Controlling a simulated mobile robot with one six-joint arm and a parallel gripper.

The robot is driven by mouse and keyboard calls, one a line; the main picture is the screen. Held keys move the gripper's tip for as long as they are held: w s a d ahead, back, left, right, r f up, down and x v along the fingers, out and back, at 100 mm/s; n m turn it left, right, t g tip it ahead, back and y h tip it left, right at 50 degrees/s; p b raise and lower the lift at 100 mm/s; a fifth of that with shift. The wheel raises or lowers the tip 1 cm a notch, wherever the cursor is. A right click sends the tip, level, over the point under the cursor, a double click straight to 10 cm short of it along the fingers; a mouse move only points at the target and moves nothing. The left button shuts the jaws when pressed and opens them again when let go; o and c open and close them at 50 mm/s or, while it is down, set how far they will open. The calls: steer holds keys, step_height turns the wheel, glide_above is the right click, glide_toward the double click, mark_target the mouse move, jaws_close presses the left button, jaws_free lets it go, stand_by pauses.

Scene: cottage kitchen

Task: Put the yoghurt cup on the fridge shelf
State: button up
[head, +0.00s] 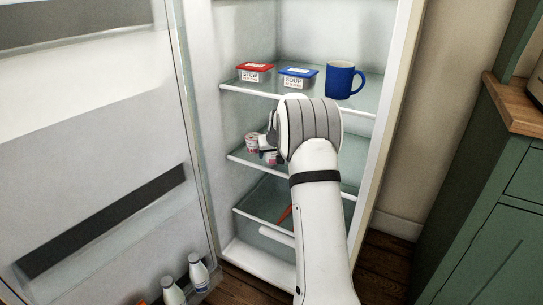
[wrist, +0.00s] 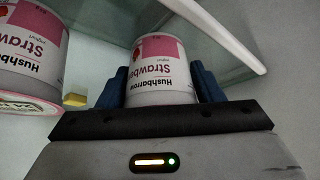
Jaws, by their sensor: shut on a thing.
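My gripper (wrist: 160,88) is shut on a white and pink strawberry yoghurt cup (wrist: 162,65), with a dark blue finger on each side of it. The cup's label reads upside down in the wrist view. In the head view my gripper (head: 268,148) is inside the open fridge at the middle shelf (head: 236,156), mostly hidden by my arm. A second, like yoghurt cup (wrist: 30,48) is to the left in the wrist view; a pink and white cup (head: 252,141) also shows at that shelf's left. I cannot tell whether the held cup touches the shelf.
The upper shelf (head: 232,87) bears a red-lidded stew tub (head: 254,72), a blue-lidded soup tub (head: 298,76) and a blue mug (head: 342,80). The open door (head: 100,130) holds bottles (head: 198,272) low down.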

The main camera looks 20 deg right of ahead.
steer(key=shift+f, duration=0.1)
steer(key=o, duration=1.1)
steer(key=shift+c, duration=0.2)
steer(key=shift+r, duration=0.3)
steer(key=d+p+v, duration=0.1)
steer(key=p+v, duration=0.3)
steer(key=v, duration=0.7)
steer(key=s+a+r+g, duration=0.1)
steer(key=s+a+r, duration=0.2)
steer(key=s+a, duration=0.6)
steer(key=s+a+f+g, duration=0.1)
steer(key=s+a, duration=0.3)
steer(key=s, duration=0.6)
steer(key=s+a+f+n+g, duration=0.1)
steer(key=s+a, duration=0.3)
steer(key=s, duration=0.6)
steer(key=s+a+f+g+y, duration=0.1)
steer(key=s+a+g, duration=0.1)
steer(key=s, duration=0.8)
steer(key=shift+s+a+n, duration=0.4)
steer(key=shift+a, duration=0.5)
